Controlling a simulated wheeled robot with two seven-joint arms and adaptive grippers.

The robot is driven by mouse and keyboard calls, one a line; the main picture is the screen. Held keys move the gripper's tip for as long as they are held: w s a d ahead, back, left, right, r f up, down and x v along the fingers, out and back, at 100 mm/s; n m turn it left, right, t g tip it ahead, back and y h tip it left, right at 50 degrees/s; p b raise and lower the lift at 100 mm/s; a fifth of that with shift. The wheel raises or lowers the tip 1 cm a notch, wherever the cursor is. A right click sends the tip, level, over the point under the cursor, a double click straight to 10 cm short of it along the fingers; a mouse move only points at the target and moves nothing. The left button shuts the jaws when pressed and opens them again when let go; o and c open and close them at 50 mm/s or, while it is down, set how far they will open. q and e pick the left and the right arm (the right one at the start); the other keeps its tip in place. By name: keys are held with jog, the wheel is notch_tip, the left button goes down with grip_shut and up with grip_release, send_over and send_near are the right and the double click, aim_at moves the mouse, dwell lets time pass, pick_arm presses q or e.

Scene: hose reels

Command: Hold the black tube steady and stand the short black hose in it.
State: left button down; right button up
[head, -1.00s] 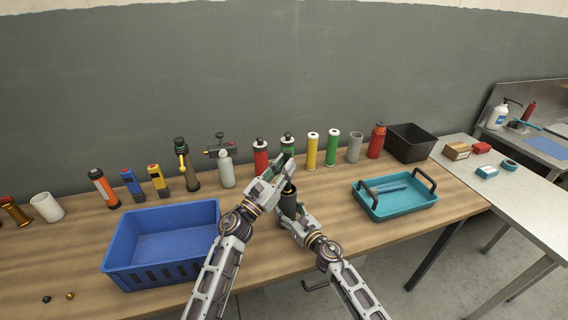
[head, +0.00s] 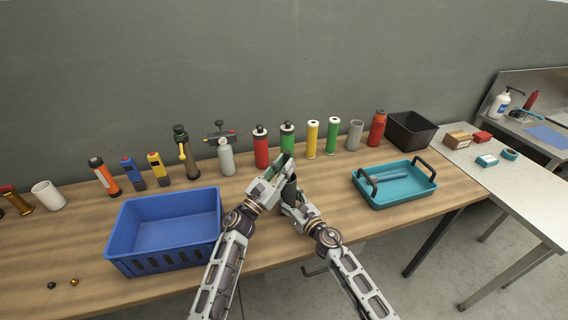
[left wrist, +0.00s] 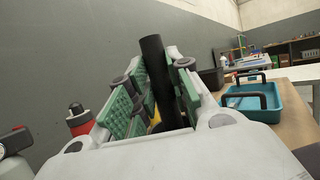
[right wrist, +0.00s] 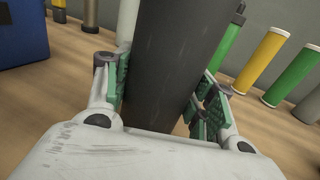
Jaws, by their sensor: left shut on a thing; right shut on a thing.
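The black tube (head: 291,191) stands near the middle of the table's front part; it fills the middle of the right wrist view (right wrist: 172,60). My right gripper (head: 299,208) is shut around it from the front right. The short black hose (left wrist: 158,75) is a thin dark cylinder in the left wrist view, slightly tilted there, between the green pads of my left gripper (head: 284,168), which is shut on it. The left gripper is right above the tube's top and covers most of the hose in the head view. I cannot tell whether the hose's lower end is inside the tube.
A blue bin (head: 165,232) stands left of my arms and a teal tray (head: 395,184) with black handles to the right. A row of bottles and cylinders, including a red one (head: 261,147) and a yellow one (head: 312,139), stands close behind the grippers. A black bin (head: 411,131) is at the back right.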

pick_arm(q)
jog(key=shift+f, duration=0.35)
jog(key=c, duration=1.2)
grip_release()
notch_tip(320, 180, up, 10)
dwell(1.3)
